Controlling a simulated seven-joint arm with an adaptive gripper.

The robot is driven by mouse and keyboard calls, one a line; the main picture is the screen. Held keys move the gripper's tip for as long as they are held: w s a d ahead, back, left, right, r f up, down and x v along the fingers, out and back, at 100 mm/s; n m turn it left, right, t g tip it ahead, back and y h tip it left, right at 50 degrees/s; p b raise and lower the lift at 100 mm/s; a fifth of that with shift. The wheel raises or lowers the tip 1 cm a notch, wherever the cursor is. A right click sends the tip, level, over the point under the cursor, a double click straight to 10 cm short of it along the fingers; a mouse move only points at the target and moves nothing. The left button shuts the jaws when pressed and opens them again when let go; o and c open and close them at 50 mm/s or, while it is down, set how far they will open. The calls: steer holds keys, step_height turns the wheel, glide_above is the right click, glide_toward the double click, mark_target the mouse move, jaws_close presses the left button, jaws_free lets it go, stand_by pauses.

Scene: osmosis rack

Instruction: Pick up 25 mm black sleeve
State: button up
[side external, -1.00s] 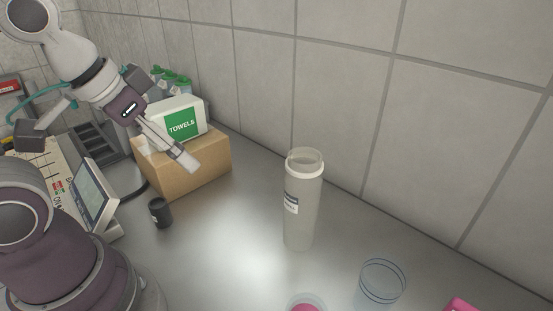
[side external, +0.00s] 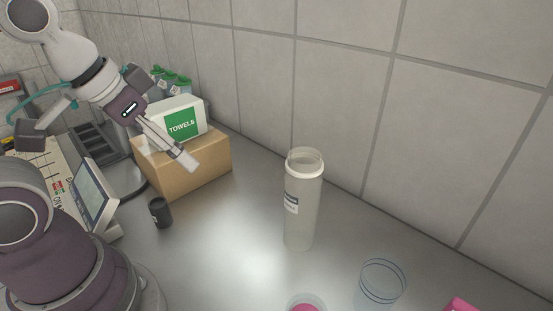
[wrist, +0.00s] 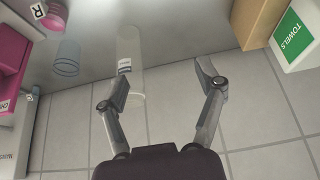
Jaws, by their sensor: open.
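The black sleeve (side external: 160,212) is a short dark cylinder with a small pale label. It stands upright on the bench in the side view, in front of the cardboard box and near the balance-like device. My gripper (side external: 170,155) is up and behind it, beside the towel box, open and apart from the sleeve. In the wrist view my gripper (wrist: 162,80) has its two fingers spread wide with nothing held between them. The sleeve does not show in the wrist view.
A tall translucent cylinder (side external: 302,210) stands mid-bench. A clear beaker (side external: 381,287) and a pink item (side external: 306,304) are at the front. A cardboard box (side external: 190,178) carries a towel box (side external: 184,124). A device with a screen (side external: 93,195) stands left of the sleeve. The tiled wall bounds the back.

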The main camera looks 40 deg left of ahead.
steer(key=m+g+y, duration=0.9)
steer(key=m, duration=0.1)
glide_toward(162, 211)
steer(key=d, duration=0.1)
steer(key=d+f, duration=0.2)
steer(key=shift+s+d, duration=0.1)
steer(key=shift+d, duration=0.3)
steer(key=f+m+y, duration=0.1)
steer(key=y, duration=0.1)
steer(key=s+a+f+m+t+y, duration=0.1)
steer(key=m+y, duration=0.1)
steer(key=f+m+y, duration=0.1)
steer(key=m+y, duration=0.1)
steer(key=shift+s+a+f+y, duration=0.25)
steer(key=shift+a+f+y, duration=0.05)
steer(key=shift+a+f, duration=0.1)
steer(key=m+t+y, duration=0.1)
steer(key=s+f+m+t+y, duration=0.1)
steer(key=m, duration=0.1)
steer(key=shift+a+f+t, duration=0.1)
steer(key=shift+a+t, duration=0.15)
steer(key=shift+t, duration=0.15)
steer(key=a, duration=1)
steer(key=shift+w+a, duration=0.1)
steer(key=shift+a, duration=0.1)
steer(key=c, duration=1.1)
